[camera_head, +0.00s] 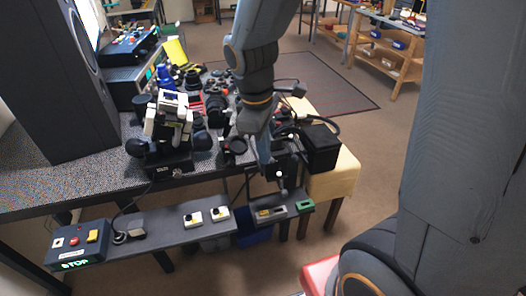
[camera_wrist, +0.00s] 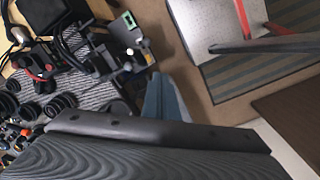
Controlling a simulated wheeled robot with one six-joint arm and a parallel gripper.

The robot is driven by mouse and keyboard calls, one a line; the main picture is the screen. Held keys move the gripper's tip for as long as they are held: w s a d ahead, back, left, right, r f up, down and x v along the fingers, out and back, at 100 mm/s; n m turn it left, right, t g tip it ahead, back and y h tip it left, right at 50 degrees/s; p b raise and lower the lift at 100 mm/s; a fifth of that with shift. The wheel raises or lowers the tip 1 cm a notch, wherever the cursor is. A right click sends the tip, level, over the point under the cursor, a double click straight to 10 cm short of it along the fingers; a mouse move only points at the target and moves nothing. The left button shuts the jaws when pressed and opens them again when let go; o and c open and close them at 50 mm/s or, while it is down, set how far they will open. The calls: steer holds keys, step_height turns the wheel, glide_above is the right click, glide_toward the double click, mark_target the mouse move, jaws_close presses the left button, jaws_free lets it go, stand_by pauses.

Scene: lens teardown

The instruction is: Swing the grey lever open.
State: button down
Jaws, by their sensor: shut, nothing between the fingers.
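My gripper (camera_head: 265,168) points down at the front edge of the dark workbench, in front of a black fixture (camera_head: 287,160). Its fingers are shut and empty; in the wrist view the blue-grey fingers (camera_wrist: 164,98) show beyond the dark gripper body. A small pale round knob (camera_head: 279,174) shows just right of the fingertips; it also shows in the wrist view (camera_wrist: 130,51), left of the fingers. A slim dark grey part (camera_head: 284,188) hangs below the knob and may be the lever. My gripper hides part of the fixture, and I cannot tell whether finger and lever touch.
A lower shelf (camera_head: 160,243) carries small switch boxes, a green block (camera_head: 305,207) and a STOP panel (camera_head: 76,243). Lens parts crowd the bench at left.

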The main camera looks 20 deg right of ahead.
steer(key=w+a+r+n+h+p, duration=0.1)
steer(key=w+a+r+n+p, duration=0.1)
steer(key=n, duration=0.7)
steer(key=w+a+r, duration=0.1)
steer(key=w+a, duration=0.1)
steer(key=a, duration=0.1)
steer(key=shift+w+r, duration=0.3)
steer(key=shift+f, duration=0.1)
steer(key=w+d+f+p, duration=0.1)
steer(key=d+f+p, duration=0.1)
steer(key=d+f, duration=0.4)
steer(key=shift+f+p, duration=0.4)
steer(key=shift+f, duration=1.75)
